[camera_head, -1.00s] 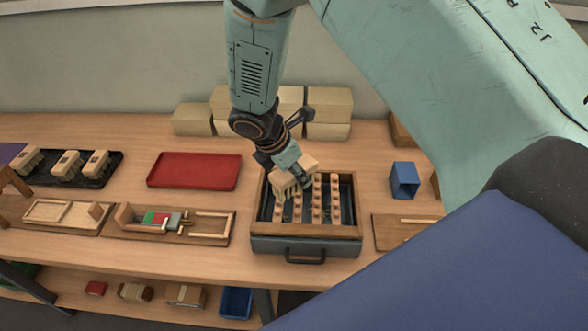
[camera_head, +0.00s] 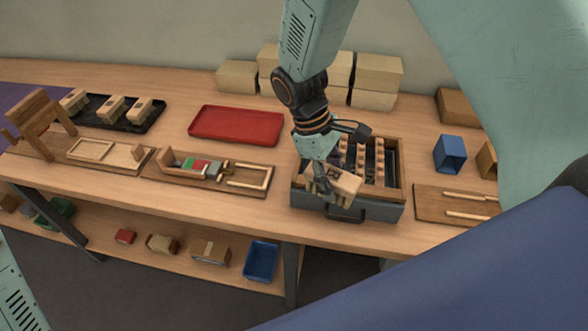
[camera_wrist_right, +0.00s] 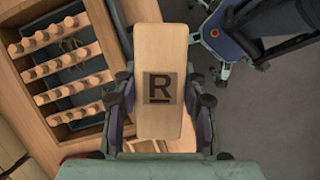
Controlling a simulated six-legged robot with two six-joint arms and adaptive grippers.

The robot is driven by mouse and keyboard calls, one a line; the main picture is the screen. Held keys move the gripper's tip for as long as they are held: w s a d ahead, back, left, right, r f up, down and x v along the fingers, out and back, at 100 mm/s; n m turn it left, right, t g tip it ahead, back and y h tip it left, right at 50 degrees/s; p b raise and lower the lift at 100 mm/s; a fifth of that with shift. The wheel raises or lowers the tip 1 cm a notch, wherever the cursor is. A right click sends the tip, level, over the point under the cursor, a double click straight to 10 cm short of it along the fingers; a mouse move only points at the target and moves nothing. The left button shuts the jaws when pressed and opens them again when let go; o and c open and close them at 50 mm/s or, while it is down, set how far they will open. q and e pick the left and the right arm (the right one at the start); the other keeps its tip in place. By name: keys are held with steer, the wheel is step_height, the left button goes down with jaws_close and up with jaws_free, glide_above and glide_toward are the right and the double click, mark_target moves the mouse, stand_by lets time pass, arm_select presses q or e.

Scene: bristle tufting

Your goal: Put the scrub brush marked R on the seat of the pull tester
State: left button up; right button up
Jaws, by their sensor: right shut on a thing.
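The scrub brush marked R (camera_wrist_right: 158,50) is a pale wooden block with a dark R on its top face in the right wrist view. It also shows in the head view (camera_head: 346,184). My right gripper (camera_wrist_right: 160,92) is shut on it, one finger on each long side. In the head view the right gripper (camera_head: 332,181) holds it above the front edge of the pegged drawer box. The pull tester (camera_head: 206,169) is a wooden board with a red and green scale and pale rails at its right end. Its seat looks empty. My left gripper is out of view.
The drawer box (camera_head: 399,195) has rows of pegs. A red tray (camera_head: 237,125) lies behind the tester. A black tray (camera_head: 150,121) holds several brushes. A wooden arch (camera_head: 38,112) stands at the left. A blue bin (camera_head: 450,153) and pale boxes (camera_head: 378,72) stand farther right and back.

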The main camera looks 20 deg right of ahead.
steer(key=s+a+f+m+y+b, duration=0.1)
steer(key=a+f+m+b, duration=0.1)
steer(key=b, duration=0.4)
steer(key=s+a+f+m+g+y+b, duration=0.1)
steer(key=a+f+m+b, duration=0.2)
steer(key=f+m+b, duration=0.2)
step_height(320, 180, down, 2)
steer(key=shift+s+a+f+m+y+b, duration=0.2)
steer(key=shift+s+m+y+b, duration=0.15)
steer(key=shift+b, duration=0.3)
